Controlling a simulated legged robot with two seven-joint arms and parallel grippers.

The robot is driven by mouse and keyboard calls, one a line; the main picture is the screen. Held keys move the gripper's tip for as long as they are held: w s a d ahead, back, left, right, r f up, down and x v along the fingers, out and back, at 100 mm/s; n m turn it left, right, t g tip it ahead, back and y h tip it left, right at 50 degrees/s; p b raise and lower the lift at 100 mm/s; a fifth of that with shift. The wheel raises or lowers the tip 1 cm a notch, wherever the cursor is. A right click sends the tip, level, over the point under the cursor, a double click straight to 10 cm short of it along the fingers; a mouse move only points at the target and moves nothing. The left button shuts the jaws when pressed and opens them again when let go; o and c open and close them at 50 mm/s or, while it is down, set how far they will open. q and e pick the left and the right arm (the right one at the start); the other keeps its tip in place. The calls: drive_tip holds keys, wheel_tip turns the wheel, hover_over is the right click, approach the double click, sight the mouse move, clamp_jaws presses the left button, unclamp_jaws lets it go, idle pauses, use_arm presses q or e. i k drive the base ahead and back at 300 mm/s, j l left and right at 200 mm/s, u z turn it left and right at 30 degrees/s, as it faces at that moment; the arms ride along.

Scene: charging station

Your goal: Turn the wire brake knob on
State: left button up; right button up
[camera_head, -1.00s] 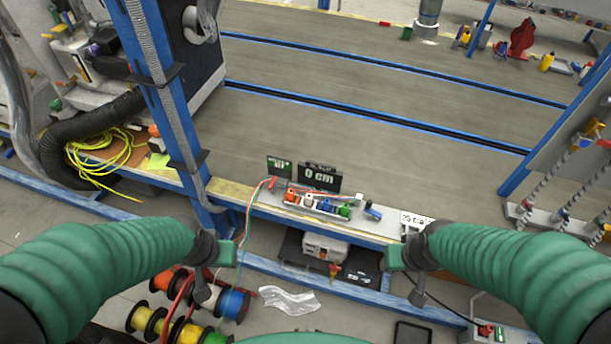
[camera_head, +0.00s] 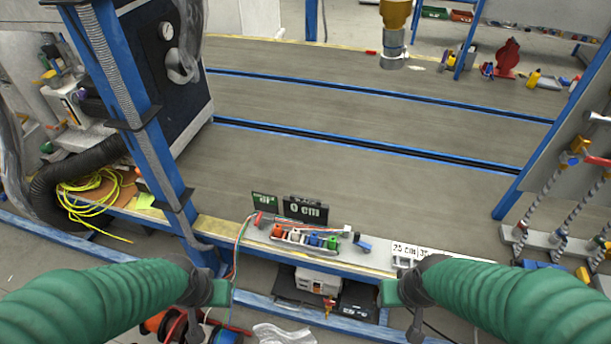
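I cannot tell for sure which part is the wire brake knob. Coloured wires (camera_head: 238,243) run up to a small red part (camera_head: 258,217) at the left end of a row of coloured connectors (camera_head: 311,238) on the bench's front edge. A small red and yellow part (camera_head: 329,305) shows beside a white box (camera_head: 317,282) under the bench. My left gripper (camera_head: 220,293) and my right gripper (camera_head: 390,293) are in front of the bench, left and right of the white box. Both look empty; their finger gaps are not clear.
Wire spools (camera_head: 158,322) are partly cut off at the bottom left. A black display (camera_head: 306,210) reading "0 cm" stands behind the connectors. A blue post (camera_head: 140,130) rises at the left. The grey bench top (camera_head: 330,160) behind the display is mostly clear.

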sight(257, 223)
drive_tip(key=i+l+u, duration=0.1)
drive_tip(key=i+l, duration=0.25)
drive_tip(key=i, duration=0.15)
drive_tip(key=u, duration=1.65)
